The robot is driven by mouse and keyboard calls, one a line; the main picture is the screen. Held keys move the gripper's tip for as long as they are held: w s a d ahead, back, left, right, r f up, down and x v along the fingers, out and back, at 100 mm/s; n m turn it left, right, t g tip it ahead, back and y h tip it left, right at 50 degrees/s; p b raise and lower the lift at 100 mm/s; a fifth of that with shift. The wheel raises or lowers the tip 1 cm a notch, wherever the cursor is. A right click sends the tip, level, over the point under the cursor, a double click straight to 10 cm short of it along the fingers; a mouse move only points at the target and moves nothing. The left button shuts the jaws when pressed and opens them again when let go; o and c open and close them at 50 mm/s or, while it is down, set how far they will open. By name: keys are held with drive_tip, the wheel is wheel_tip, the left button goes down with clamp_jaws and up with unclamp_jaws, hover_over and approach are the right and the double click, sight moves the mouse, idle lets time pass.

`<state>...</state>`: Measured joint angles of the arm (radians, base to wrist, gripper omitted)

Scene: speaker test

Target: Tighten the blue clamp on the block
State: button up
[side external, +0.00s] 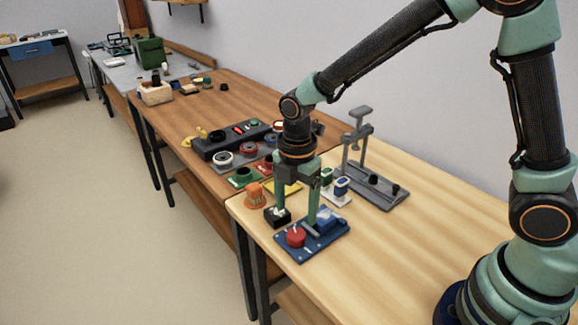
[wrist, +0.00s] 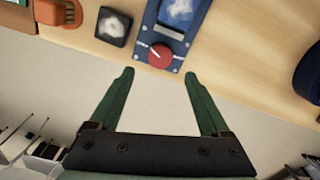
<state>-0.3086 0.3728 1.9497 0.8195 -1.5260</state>
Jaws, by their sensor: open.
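A blue plate-like device (side external: 318,244), which may be the blue clamp, lies near the front edge of the light wood table. It carries a red knob (side external: 296,237) with a white mark, a grey bar and a pale blue-and-white patch. In the wrist view the red knob (wrist: 160,55) is just beyond my fingertips, roughly centred between them, on the blue device (wrist: 148,36). My gripper (side external: 295,221) is open with its fingers pointing down over the device. Its two green fingers (wrist: 158,74) are apart and empty. I cannot clearly make out a separate block.
A small black box (side external: 277,217) with a pale top and an orange object (side external: 255,195) stand left of the device. A grey stand (side external: 376,187) is behind, right. A dark panel (side external: 230,141) and several small parts crowd the brown table. The light table's right side is clear.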

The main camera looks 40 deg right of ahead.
sight(295, 234)
wheel_tip(295, 234, down, 8)
drive_tip(key=shift+r, duration=0.15)
idle(0.3)
clamp_jaws()
